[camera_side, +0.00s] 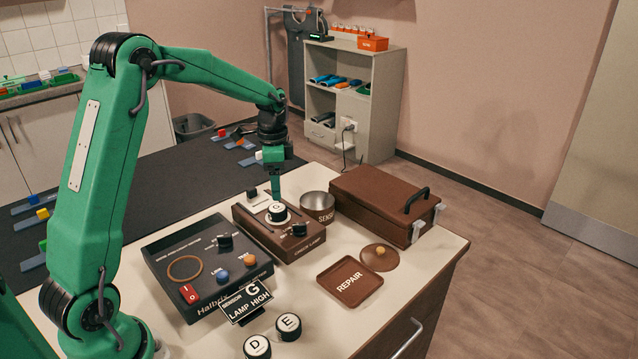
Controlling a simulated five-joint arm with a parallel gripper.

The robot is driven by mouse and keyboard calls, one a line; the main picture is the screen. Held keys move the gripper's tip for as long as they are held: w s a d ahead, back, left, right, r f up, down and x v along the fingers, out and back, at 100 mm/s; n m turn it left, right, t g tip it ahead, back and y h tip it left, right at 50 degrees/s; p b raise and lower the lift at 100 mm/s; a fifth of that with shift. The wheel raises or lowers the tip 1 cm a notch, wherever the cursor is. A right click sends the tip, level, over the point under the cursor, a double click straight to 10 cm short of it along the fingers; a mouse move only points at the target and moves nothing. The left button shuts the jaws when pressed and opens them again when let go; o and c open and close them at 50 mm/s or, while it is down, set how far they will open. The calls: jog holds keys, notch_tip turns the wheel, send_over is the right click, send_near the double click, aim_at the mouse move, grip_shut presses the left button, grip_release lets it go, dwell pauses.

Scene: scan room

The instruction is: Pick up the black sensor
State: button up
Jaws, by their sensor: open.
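A short black sensor with a white top marked G (278,212) sits upright on the brown check lamp box (262,238). Two similar black sensors, marked E (288,327) and D (257,346), stand on the pale worktop at the front. My gripper (276,190) points down, with its green fingertips just above or behind the G sensor; whether they touch it cannot be told. The gripper is open, though the gap between its fingers is hard to see from this side. Nothing is visibly held.
A dark tester (160,255) with knobs and a sign reading SENSOR G LAMP HIGH (245,300) stand left of centre. A metal bowl (318,207), a brown REPAIR tray (350,282), a round lid (379,258) and a brown case (380,200) are at right.

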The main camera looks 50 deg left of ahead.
aim_at(277, 207)
jog(key=shift+f, duration=0.1)
jog(key=shift+f, duration=1.2)
jog(key=shift+f, duration=0.1)
jog(key=shift+s+a+f, duration=0.1)
jog(key=shift+s+f, duration=0.05)
jog(key=shift+f, duration=2.35)
jog(key=shift+c, duration=0.4)
jog(key=c, duration=1)
